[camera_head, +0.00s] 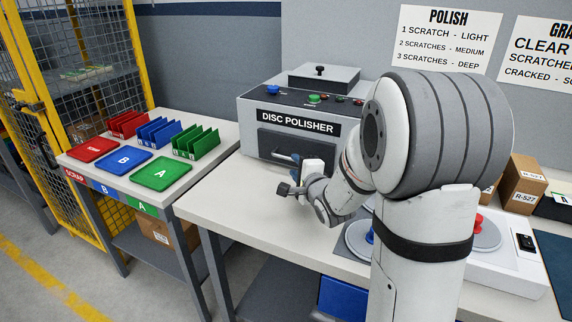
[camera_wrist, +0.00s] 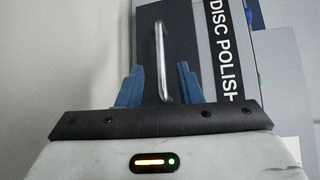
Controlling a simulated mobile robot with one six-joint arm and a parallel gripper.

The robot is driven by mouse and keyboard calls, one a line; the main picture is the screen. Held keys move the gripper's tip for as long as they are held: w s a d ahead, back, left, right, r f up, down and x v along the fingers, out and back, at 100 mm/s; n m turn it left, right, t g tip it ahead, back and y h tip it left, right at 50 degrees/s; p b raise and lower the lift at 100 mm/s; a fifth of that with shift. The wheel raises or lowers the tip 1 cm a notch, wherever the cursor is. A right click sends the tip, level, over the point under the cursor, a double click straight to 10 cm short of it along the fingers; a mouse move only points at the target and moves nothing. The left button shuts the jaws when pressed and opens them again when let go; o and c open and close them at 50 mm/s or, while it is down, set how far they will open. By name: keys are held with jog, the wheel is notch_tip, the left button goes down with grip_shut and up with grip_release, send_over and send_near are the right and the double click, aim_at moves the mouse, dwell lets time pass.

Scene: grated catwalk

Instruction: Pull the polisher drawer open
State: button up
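The disc polisher (camera_head: 300,107) is a grey machine with a dark top panel and a "DISC POLISHER" label, standing on the white bench. Its drawer (camera_head: 270,139) is a dark front below the label and looks closed. My gripper (camera_head: 294,160) is at the drawer's front, partly covering it. In the wrist view, the metal bar handle (camera_wrist: 162,55) stands between the two blue fingers of my gripper (camera_wrist: 160,78). Gaps show on both sides of the bar, so the gripper is open around it and not clamped. My wrist hides the drawer's lower right part in the head view.
A side table (camera_head: 215,119) at left holds red, blue and green trays and racks. A turntable device (camera_head: 510,262) and cardboard boxes (camera_head: 522,182) are on the bench at right, partly behind my arm. The bench in front of the polisher (camera_head: 240,205) is clear.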

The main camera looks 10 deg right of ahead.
aim_at(287, 157)
jog(key=x, duration=0.7)
jog(key=shift+w, duration=0.1)
jog(key=shift+c, duration=0.2)
grip_shut()
